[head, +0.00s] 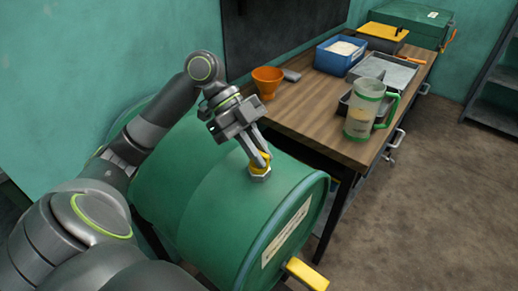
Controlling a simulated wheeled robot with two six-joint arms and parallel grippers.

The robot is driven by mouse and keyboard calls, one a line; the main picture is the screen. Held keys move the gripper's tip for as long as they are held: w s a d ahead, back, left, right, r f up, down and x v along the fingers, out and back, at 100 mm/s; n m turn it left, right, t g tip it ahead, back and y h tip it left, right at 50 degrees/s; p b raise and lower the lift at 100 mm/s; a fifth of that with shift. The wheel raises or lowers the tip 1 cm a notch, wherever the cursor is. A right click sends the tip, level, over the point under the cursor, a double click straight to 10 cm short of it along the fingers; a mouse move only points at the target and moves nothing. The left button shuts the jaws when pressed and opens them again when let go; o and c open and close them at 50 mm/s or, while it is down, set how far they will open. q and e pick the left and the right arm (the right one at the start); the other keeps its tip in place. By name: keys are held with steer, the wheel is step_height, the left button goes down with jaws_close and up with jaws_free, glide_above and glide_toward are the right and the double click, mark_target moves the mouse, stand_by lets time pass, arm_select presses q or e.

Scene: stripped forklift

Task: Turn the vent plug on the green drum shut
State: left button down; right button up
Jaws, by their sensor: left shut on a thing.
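The green drum (205,185) lies on its side in the middle of the head view, with a label and a yellow handle (305,273) on its right end face. The vent plug (260,162) is yellow and stands on top of the drum's curved side, above a pale metal hex fitting (259,174). My left gripper (260,160) reaches down from the upper left and is shut on the plug. Its fingers hide part of the plug, and I cannot tell how far the plug is turned. My right gripper is not in view.
A wooden workbench (318,113) stands behind and right of the drum. It carries an orange cup (267,82), a blue bin (340,55), a grey tray (384,72), a clear jug (364,110) and a green case (412,24). Bare floor (445,190) lies to the right.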

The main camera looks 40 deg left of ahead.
arm_select(q)
steer(key=c, duration=1.5)
jaws_free()
steer(key=b+v, duration=0.1)
steer(key=v, duration=1.6)
steer(key=shift+a+r+b, duration=0.15)
steer(key=shift+b, duration=0.25)
